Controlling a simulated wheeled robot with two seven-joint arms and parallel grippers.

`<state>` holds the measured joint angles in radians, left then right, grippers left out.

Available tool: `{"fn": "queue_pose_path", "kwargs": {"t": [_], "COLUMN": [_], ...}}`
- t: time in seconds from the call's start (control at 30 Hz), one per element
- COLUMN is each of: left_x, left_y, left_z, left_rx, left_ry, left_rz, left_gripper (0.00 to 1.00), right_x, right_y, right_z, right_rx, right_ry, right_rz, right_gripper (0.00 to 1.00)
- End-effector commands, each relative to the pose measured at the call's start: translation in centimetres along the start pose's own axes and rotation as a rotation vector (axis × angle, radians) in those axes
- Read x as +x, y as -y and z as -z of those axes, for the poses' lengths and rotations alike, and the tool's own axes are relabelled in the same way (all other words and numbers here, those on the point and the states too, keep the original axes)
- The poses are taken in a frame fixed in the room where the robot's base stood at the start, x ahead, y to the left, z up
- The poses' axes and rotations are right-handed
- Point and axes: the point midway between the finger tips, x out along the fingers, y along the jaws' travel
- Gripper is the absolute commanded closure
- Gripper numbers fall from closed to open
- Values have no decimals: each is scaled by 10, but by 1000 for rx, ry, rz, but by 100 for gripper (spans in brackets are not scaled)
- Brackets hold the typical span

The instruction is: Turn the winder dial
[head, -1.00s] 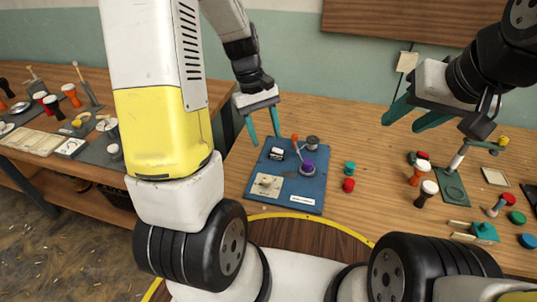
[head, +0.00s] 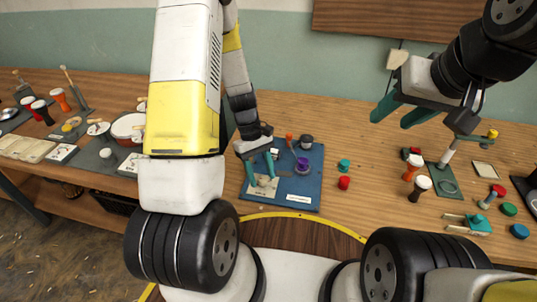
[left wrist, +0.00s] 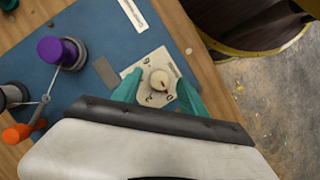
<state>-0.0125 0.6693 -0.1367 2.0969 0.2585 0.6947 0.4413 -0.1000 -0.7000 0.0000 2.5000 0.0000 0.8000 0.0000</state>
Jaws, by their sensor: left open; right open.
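The winder dial (left wrist: 159,81) is a small cream knob with a red mark. It sits on a pale plate with printed marks, fixed to a blue board (head: 312,180). In the head view the dial (head: 264,182) is partly hidden by my left gripper (head: 261,176). That gripper is open, with one teal finger on each side of the dial; in the left wrist view its fingers (left wrist: 159,84) straddle the knob. I cannot tell whether they touch it. My right gripper (head: 390,118) is open and empty, raised above the table at the right.
The board also carries a purple knob (head: 302,164), an orange-tipped lever (head: 289,138) and a grey knob (head: 307,141). Red (head: 344,183) and green (head: 344,165) pieces stand right of it. Small drums (head: 420,187) and a teal clamp (head: 478,222) are farther right.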

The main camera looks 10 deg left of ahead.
Motion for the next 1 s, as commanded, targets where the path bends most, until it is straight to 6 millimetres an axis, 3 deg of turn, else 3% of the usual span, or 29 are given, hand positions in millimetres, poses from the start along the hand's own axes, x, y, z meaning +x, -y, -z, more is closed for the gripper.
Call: {"fn": "queue_pose_path", "kwargs": {"t": [0.27, 0.5, 1.0], "left_x": [1, 1, 1], "left_y": [0, 0, -2], "left_z": [0, 0, 0], "left_rx": [0, 0, 94], "left_ry": [-1, -1, -1], "left_rz": [-1, -1, 37], "left_gripper": [52, 99, 100], "right_x": [0, 0, 0], "right_y": [0, 0, 0], "right_z": [0, 0, 0], "right_rx": [0, 0, 0], "right_ry": [0, 0, 0], "right_rz": [0, 0, 0], "right_gripper": [55, 55, 55]}}
